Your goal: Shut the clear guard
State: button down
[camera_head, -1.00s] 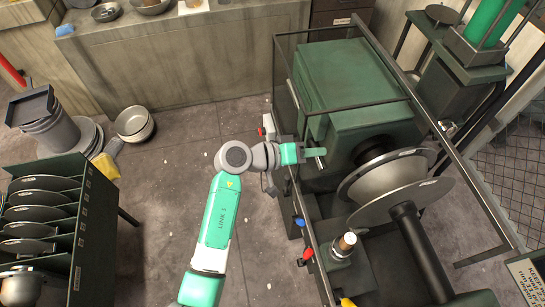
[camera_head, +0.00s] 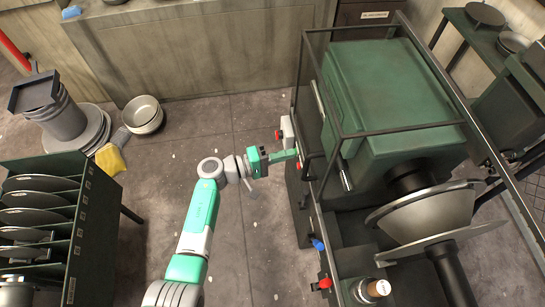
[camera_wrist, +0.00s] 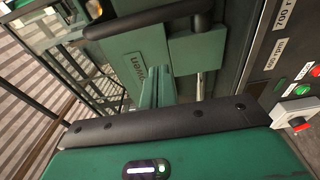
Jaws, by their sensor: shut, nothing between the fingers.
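The clear guard (camera_head: 385,131) shows as a dark-edged, see-through frame around the green headstock of the spinning machine. Its panes are hard to make out, and I cannot tell how far it is open. The flared metal bowl (camera_head: 425,215) on the spindle lies outside this box frame, toward the camera. My gripper (camera_head: 294,154) is shut and empty at the left side of the machine, by the frame's left edge. In the wrist view my green fingers (camera_wrist: 157,88) point toward the green machine body. I cannot tell whether they touch anything.
A rack of discs (camera_head: 75,235) stands at left. Stacked bowls (camera_head: 142,115) sit on the floor.

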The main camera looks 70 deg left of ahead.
aim_at(314, 147)
jog(key=w, duration=0.3)
jog(key=shift+w+d, duration=0.2)
jog(key=shift+w, duration=0.2)
jog(key=s+d+p, duration=0.1)
jog(key=s+d, duration=0.1)
jog(key=d, duration=0.1)
jog(key=shift+d+p, duration=0.25)
jog(key=shift+p, duration=0.15)
jog(key=shift+d, duration=0.1)
